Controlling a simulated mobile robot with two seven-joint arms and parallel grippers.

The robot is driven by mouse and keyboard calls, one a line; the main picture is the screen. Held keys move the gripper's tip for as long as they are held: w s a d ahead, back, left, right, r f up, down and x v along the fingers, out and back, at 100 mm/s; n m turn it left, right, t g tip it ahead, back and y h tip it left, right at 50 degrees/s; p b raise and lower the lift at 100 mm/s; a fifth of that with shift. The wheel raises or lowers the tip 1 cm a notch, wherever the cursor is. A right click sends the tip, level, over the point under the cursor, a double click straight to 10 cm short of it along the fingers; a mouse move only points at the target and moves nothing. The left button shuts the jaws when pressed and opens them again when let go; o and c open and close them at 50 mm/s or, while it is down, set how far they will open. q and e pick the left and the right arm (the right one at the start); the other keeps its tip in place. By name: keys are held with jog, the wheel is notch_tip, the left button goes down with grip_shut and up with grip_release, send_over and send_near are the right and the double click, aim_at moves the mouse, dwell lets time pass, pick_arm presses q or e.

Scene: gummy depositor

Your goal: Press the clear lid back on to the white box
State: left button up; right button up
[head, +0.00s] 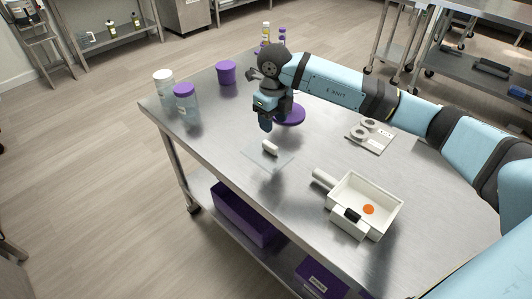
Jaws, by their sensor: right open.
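The clear lid (280,162) is a thin see-through sheet with a white cylindrical knob (270,148); it appears to lie flat on the steel table. The white box (389,222) stands open to the right of the lid and nearer me. It has a white cylinder on its left side and a dark block at its front, and an orange piece (368,209) lies inside. My right gripper (266,127) points down just above and behind the lid's knob, open and apart from it. My left gripper is not in view.
A flat plate with grey rings (370,134) lies behind the box. A purple round base (291,115) stands behind my right gripper. Jars (187,104) and a purple tub (226,72) are at the far left. The steel table (225,125) is clear left of the lid.

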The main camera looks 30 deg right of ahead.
aim_at(270, 144)
notch_tip(270, 144, down, 4)
jog(key=shift+r, duration=0.15)
jog(key=shift+w+a+f+b, duration=0.1)
jog(key=shift+w+f+b, duration=0.1)
jog(key=shift+f, duration=1.15)
jog(key=shift+w+a+f+b, duration=0.1)
jog(key=shift+w+f+b, duration=0.1)
jog(key=shift+f, duration=1.15)
jog(key=shift+c, duration=0.5)
grip_shut()
